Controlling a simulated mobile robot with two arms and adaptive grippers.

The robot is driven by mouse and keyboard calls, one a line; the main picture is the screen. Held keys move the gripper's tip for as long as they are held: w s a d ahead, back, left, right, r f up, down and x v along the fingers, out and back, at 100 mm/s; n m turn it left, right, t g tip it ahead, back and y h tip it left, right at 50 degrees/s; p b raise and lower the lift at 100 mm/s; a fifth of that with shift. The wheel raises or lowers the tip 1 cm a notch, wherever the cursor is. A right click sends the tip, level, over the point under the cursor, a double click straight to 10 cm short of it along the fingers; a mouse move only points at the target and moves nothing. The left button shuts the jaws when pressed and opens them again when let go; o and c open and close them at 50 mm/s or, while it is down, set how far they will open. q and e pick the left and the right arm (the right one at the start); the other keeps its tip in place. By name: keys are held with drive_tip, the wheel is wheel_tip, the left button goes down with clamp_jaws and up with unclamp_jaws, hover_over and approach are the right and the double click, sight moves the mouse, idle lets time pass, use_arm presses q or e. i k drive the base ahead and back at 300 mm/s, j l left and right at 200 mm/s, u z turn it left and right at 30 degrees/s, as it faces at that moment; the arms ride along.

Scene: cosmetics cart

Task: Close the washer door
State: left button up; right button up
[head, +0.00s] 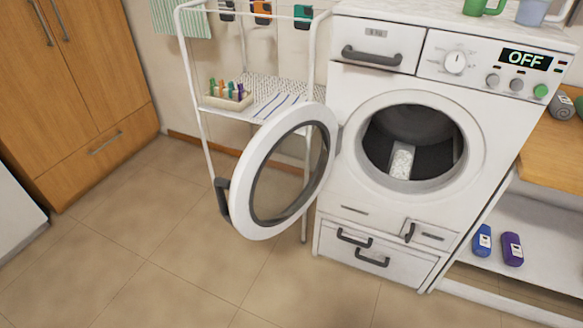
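The white front-loading washer (350,205) stands right of centre in the head view. Its round door (247,208) is swung wide open to the left on its hinge side by the opening. The door has a white ring, a glass middle and a dark handle (222,199) on its outer left edge. The drum opening (413,140) is uncovered, and a pale bottle-like item (401,161) lies inside the drum. The washer display (525,59) reads OFF. Neither of my grippers shows in this view.
A white rack (200,120) stands behind the door, with a small box of coloured items (228,97) on its shelf. A wooden cabinet (85,90) is at the left. Blue and purple bottles sit on a low shelf (550,275) at right. The tiled floor (150,255) in front is clear.

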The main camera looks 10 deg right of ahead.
sight(242, 216)
drive_tip(key=j+z, duration=0.2)
drive_tip(key=z, duration=0.2)
drive_tip(key=i+j+z, duration=0.1)
drive_tip(key=j+z, duration=0.4)
drive_tip(key=z, duration=0.25)
drive_tip(key=j+z, duration=0.2)
drive_tip(key=z, duration=0.15)
drive_tip(key=k+j+z, duration=0.1)
drive_tip(key=j, duration=0.3)
drive_tip(key=k+j, duration=0.1)
drive_tip(key=j, duration=0.3)
drive_tip(key=k+j+z, duration=0.15)
drive_tip(key=j, duration=0.65)
drive_tip(key=k+j+z, duration=0.15)
drive_tip(key=j, duration=0.25)
drive_tip(key=k+j+z, duration=0.1)
drive_tip(key=j, duration=0.25)
drive_tip(key=i+j+z, duration=0.5)
drive_tip(key=i+j, duration=0.6)
drive_tip(key=k+l+u, duration=0.2)
drive_tip(key=k+l, duration=0.2)
drive_tip(key=l, duration=0.1)
